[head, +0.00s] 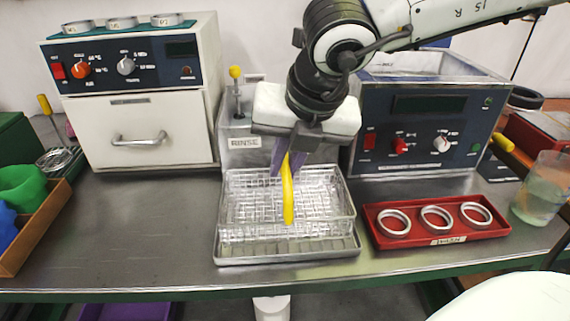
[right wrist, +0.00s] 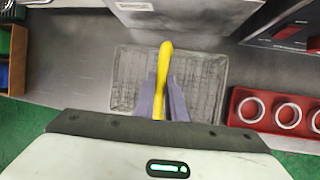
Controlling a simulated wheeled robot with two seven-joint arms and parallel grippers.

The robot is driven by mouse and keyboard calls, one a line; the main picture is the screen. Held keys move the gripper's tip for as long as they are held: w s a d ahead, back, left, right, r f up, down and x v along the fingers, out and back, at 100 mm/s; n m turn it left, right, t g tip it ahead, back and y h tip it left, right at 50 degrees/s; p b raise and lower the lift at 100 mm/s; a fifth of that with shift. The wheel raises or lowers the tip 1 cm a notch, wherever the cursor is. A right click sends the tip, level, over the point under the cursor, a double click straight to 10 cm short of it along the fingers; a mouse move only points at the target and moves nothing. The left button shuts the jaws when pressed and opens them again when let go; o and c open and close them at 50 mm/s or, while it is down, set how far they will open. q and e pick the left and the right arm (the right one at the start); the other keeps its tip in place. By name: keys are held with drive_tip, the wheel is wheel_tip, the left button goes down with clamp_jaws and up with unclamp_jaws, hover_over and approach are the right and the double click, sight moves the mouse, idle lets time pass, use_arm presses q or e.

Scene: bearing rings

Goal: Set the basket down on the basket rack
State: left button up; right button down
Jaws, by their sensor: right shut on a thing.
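The wire basket (head: 250,205) is a clear-looking mesh box with a yellow handle (head: 288,200). My right gripper (head: 289,170) is shut on the yellow handle from above, its purple fingers on either side. In the right wrist view the handle (right wrist: 166,62) stands between the fingers (right wrist: 161,98), with the mesh basket (right wrist: 205,85) below. The basket is over the basket rack (head: 290,256), a low metal tray with a slatted front strip. The basket looks level and lined up with it; I cannot tell whether it touches. My left gripper is not in view.
A red tray (head: 440,232) with three metal rings stands close to the right of the rack. The rinse tank (head: 240,150) and a blue-fronted machine (head: 420,125) stand behind. A glass beaker (head: 540,190) is far right. The bench left of the rack is clear.

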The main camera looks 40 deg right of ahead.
drive_tip(key=shift+b, duration=0.3)
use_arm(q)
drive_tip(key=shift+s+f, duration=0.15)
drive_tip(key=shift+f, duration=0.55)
use_arm(e)
drive_tip(key=c, duration=1.7)
unclamp_jaws()
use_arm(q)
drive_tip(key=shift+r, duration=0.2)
use_arm(e)
drive_tip(key=shift+f, duration=0.1)
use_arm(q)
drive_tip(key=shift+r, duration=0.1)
